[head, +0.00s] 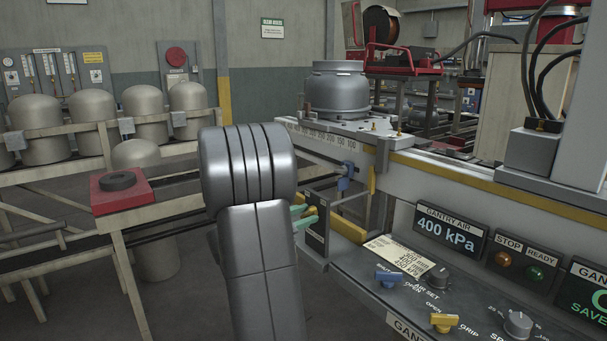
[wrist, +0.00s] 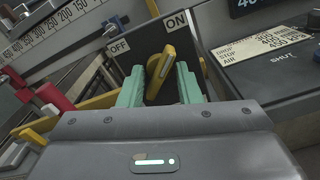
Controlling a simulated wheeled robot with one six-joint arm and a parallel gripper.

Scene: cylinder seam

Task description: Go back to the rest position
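My gripper (wrist: 159,86) shows in the wrist view with two green fingers apart. A yellow lever (wrist: 163,66) stands between or just beyond the fingertips, tilted, in front of a dark plate (wrist: 148,38) with OFF at its left and ON at its right. The lever's upper end lies towards the ON side. I see a gap beside the lever, so the fingers do not look closed on it. In the head view my arm covers most of the gripper; its green fingertips (head: 303,217) show beside the dark panel below the ruler rail.
A control console (head: 350,262) with a blue knob (head: 388,279), a yellow knob (head: 443,322) and a 400 kPa display (head: 449,229) stands right of my arm. A grey cylinder (head: 338,90) sits above the ruler rail. A bench with a red pad (head: 121,198) is at left.

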